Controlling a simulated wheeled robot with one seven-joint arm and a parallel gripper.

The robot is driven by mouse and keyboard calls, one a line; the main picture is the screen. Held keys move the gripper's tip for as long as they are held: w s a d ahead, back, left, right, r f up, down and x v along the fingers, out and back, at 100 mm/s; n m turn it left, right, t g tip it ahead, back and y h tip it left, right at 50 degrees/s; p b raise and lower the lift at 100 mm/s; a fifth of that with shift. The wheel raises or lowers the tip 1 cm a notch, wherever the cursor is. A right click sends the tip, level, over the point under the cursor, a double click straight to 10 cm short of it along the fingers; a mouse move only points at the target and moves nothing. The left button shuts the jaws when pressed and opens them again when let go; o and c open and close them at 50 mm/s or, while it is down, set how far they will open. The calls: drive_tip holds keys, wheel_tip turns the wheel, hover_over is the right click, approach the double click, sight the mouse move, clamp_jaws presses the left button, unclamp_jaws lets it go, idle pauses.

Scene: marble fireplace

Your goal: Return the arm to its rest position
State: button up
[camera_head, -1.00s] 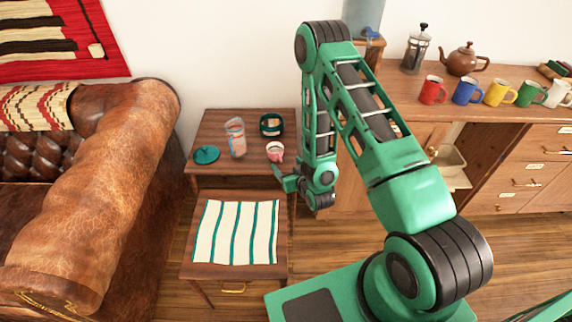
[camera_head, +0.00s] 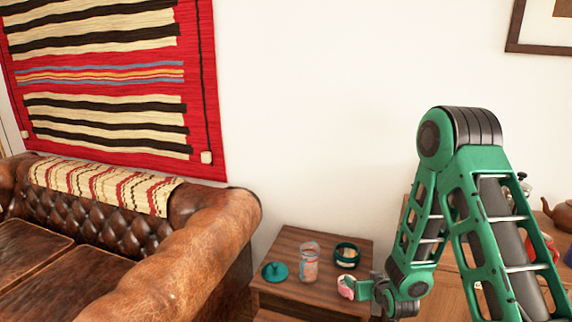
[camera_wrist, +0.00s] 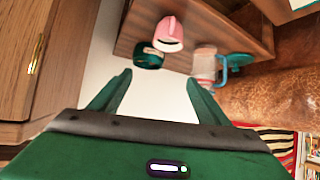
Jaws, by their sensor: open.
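My green arm stands at the right in the head view, bent at a high elbow, with its lower links hanging down to my gripper (camera_head: 362,289) at the right side of the small side table (camera_head: 290,245). In the wrist view my gripper (camera_wrist: 159,80) has its two fingers spread apart with nothing between them. A pink mug (camera_wrist: 170,33) lies beyond the fingertips, apart from them in that view. In the head view the pink mug (camera_head: 345,287) overlaps the gripper, and I cannot tell the gap there.
The side table also holds a glass jar (camera_head: 309,262), a teal lid (camera_head: 275,271) and a dark green round container (camera_head: 347,255). A brown leather sofa (camera_head: 170,265) stands left. A wooden cabinet (camera_wrist: 30,60) is close at left in the wrist view. Wall space above the table is clear.

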drive_tip(key=s+d+r+g, duration=0.15)
drive_tip(key=s+r, duration=0.25)
drive_tip(key=r, duration=0.4)
drive_tip(key=s+d+r+g, duration=0.1)
drive_tip(key=s+r+g, duration=0.15)
drive_tip(key=r, duration=0.55)
drive_tip(key=s+d+r+m+g, duration=0.1)
drive_tip(key=s+r, duration=0.4)
drive_tip(key=s, duration=0.4)
drive_tip(key=s+r+g, duration=0.2)
drive_tip(key=s+r, duration=0.4)
drive_tip(key=s, duration=0.3)
drive_tip(key=s+d+f+m+g, duration=0.1)
drive_tip(key=s+d+m+g, duration=0.1)
drive_tip(key=s+d, duration=0.4)
drive_tip(key=s+d+f+m+g, duration=0.1)
drive_tip(key=s+d+m, duration=0.3)
drive_tip(key=s, duration=0.7)
drive_tip(key=shift+d+g+h, duration=0.3)
drive_tip(key=shift+d+g, duration=0.4)
drive_tip(key=shift+d, duration=0.15)
drive_tip(key=shift+f, duration=0.1)
drive_tip(key=shift+w+f, duration=0.25)
drive_tip(key=shift+w, duration=0.3)
